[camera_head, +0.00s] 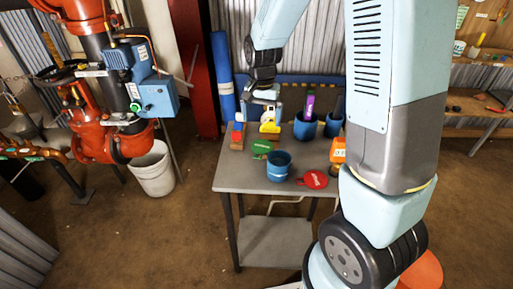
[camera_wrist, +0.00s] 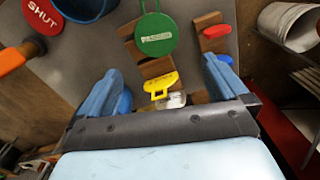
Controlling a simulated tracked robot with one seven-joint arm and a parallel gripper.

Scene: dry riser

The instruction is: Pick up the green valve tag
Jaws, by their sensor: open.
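The green valve tag (camera_wrist: 155,34) is a round disc with a narrow tab and a pale label. It lies on the grey table in the wrist view, ahead of my fingers and partly over a wooden block. In the head view the green tag (camera_head: 262,146) lies near the middle of the table, behind a blue cup. My gripper (camera_wrist: 162,70) is open, with its blue fingers apart and nothing held. A yellow piece (camera_wrist: 160,85) lies between and below the fingers. In the head view my gripper (camera_head: 264,103) is above the table's back edge, beyond the tag.
A red SHUT tag (camera_head: 314,179) and an empty blue cup (camera_head: 278,168) stand close to the green tag. Two more blue cups (camera_head: 305,128) and an orange object (camera_head: 338,150) are at the right. A red piece (camera_wrist: 215,31) rests on wood. The table's front left (camera_head: 235,180) is clear.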

